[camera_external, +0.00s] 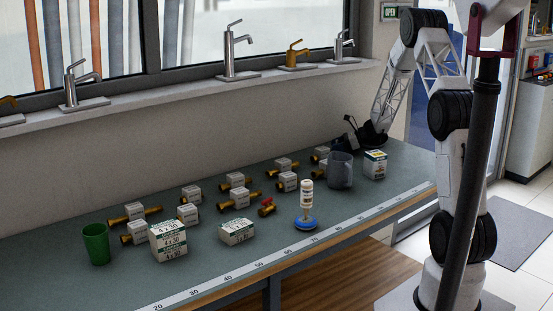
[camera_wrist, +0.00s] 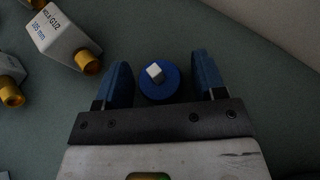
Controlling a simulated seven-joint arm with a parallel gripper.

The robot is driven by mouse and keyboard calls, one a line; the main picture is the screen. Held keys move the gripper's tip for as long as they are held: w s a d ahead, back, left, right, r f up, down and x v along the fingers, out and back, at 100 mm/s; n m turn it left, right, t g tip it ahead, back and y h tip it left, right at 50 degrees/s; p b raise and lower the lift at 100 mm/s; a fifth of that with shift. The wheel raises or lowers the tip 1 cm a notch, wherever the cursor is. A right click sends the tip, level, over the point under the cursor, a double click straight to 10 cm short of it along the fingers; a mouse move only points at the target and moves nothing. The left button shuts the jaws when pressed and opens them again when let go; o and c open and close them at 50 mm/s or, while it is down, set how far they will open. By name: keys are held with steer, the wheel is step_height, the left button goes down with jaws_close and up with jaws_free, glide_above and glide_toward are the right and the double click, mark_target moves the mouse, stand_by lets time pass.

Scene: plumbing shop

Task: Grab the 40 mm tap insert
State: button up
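Several brass tap inserts with white label blocks lie on the green bench; in the external view one is at the left (camera_external: 133,213), one in the middle (camera_external: 238,191), and one near the mug (camera_external: 320,155). Their labels are too small to read there. In the wrist view, an insert (camera_wrist: 67,38) at upper left reads "105 mm"; another (camera_wrist: 11,82) is cut off at the left edge, its label unreadable. I cannot make out a 40 mm label. My gripper (camera_wrist: 160,80) is open, with a round blue piece with a white square top (camera_wrist: 158,83) between its fingers, apparently not touching them. In the external view my gripper (camera_external: 358,138) is at the bench's far right end.
A grey mug (camera_external: 340,171) and a small carton (camera_external: 375,165) stand near my gripper. A ruler (camera_external: 260,266) lines the front edge.

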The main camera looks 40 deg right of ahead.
steer(key=c, duration=0.8)
steer(key=shift+r, duration=0.1)
steer(key=shift+r, duration=4.9)
